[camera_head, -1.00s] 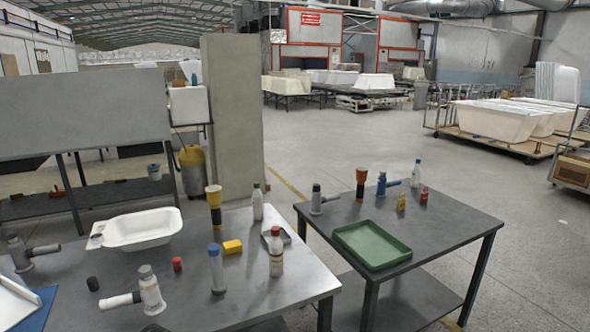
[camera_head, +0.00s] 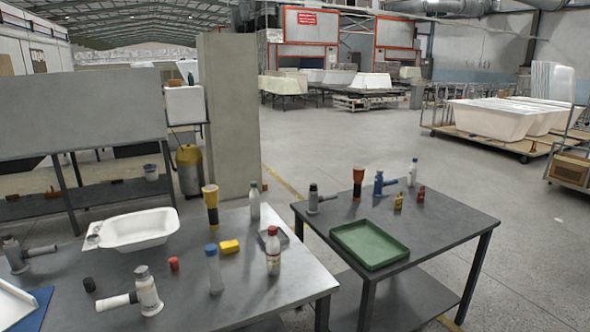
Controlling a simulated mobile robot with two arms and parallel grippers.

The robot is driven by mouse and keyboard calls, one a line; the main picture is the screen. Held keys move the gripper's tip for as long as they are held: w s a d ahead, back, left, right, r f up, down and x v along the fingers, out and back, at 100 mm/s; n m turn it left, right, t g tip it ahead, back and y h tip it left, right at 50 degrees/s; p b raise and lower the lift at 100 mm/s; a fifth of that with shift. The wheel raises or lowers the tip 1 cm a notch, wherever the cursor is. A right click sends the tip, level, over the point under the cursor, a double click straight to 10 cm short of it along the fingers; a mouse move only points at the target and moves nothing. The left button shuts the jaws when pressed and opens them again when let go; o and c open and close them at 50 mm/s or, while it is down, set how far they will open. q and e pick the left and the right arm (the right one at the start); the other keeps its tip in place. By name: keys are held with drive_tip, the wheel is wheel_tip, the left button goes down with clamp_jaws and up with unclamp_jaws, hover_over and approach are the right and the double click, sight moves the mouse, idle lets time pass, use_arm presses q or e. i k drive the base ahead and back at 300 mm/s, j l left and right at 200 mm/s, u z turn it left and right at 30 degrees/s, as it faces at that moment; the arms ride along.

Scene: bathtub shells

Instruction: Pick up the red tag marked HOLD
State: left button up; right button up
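I cannot make out a red tag marked HOLD; no lettering is readable on the small objects. Small red things in view are a red object (camera_head: 421,194) on the right table, a red cap-like piece (camera_head: 174,264) on the left table, and a reddish item (camera_head: 53,192) on the lower shelf of the bench behind. Neither of my grippers is in view.
The left table (camera_head: 190,305) holds a white basin (camera_head: 140,230), a yellow block (camera_head: 229,247), bottles, torches and tools. The right table (camera_head: 430,225) holds a green tray (camera_head: 369,246). A narrow gap separates them. Open floor (camera_head: 345,140) lies behind; bathtub shells (camera_head: 492,119) stand at right.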

sight(420, 194)
drive_tip(key=i+l, duration=0.2)
drive_tip(key=l, duration=0.25)
drive_tip(key=i+l+u, duration=0.15)
drive_tip(key=l, duration=0.35)
drive_tip(key=i+l, duration=0.25)
drive_tip(key=l, duration=0.25)
drive_tip(key=i+l+u, duration=0.1)
drive_tip(key=l, duration=0.35)
drive_tip(key=i+l+u, duration=0.1)
drive_tip(key=i+l, duration=0.15)
drive_tip(key=l, duration=0.25)
drive_tip(key=i+l, duration=0.15)
drive_tip(key=l, duration=0.4)
drive_tip(key=i+l+u, duration=0.1)
drive_tip(key=l, duration=0.4)
drive_tip(key=i+l, duration=0.15)
drive_tip(key=l, duration=0.4)
drive_tip(key=j+u, duration=0.05)
